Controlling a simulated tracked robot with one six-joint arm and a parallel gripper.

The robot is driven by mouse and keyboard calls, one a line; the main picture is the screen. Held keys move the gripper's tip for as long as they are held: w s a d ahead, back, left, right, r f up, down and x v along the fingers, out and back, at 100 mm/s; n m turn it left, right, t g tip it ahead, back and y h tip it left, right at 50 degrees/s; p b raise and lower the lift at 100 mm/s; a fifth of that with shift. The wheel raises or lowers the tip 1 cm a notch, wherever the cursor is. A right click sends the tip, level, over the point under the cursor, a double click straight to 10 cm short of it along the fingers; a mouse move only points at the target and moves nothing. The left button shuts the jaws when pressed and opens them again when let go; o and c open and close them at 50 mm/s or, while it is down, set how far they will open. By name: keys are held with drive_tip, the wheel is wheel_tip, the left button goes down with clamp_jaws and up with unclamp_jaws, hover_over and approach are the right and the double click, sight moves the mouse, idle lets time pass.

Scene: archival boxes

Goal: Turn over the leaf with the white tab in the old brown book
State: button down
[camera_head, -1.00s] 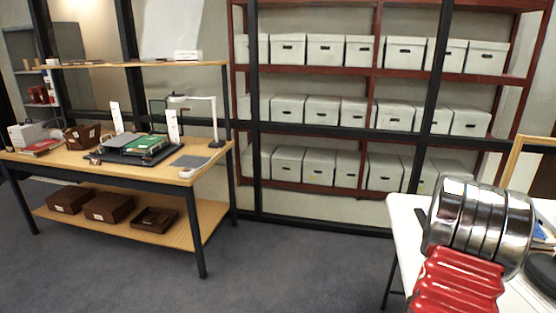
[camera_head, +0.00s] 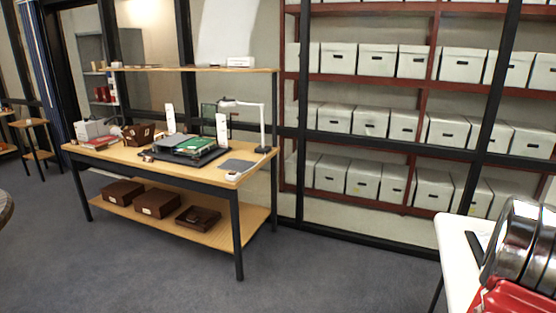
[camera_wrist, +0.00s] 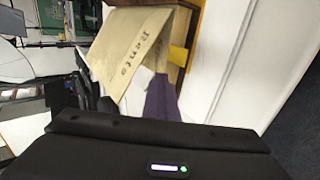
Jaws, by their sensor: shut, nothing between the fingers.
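A wooden desk (camera_head: 105,155) carries a black tray (camera_head: 208,157) with a green item (camera_head: 193,145), and a white lamp (camera_head: 263,125). Brown boxes (camera_head: 157,205) sit on its lower shelf. Red shelving (camera_head: 435,82) with several grey boxes stands behind. A white table (camera_head: 453,235) is at right. Floor between is clear.

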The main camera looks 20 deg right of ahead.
drive_tip(key=shift+r, duration=0.15)
drive_tip(key=shift+s+a+r, duration=0.15)
drive_tip(key=shift+r, duration=0.35)
drive_tip(key=shift+s+a+r, duration=0.1)
drive_tip(key=shift+s+r, duration=0.05)
drive_tip(key=shift+r, duration=0.5)
drive_tip(key=shift+s+a+r, duration=0.2)
drive_tip(key=shift+s+r, duration=0.05)
drive_tip(key=shift+r, duration=0.2)
drive_tip(key=shift+s+a+r, duration=0.2)
drive_tip(key=shift+s+r, duration=0.05)
drive_tip(key=shift+r, duration=0.2)
drive_tip(key=shift+a+r, duration=0.1)
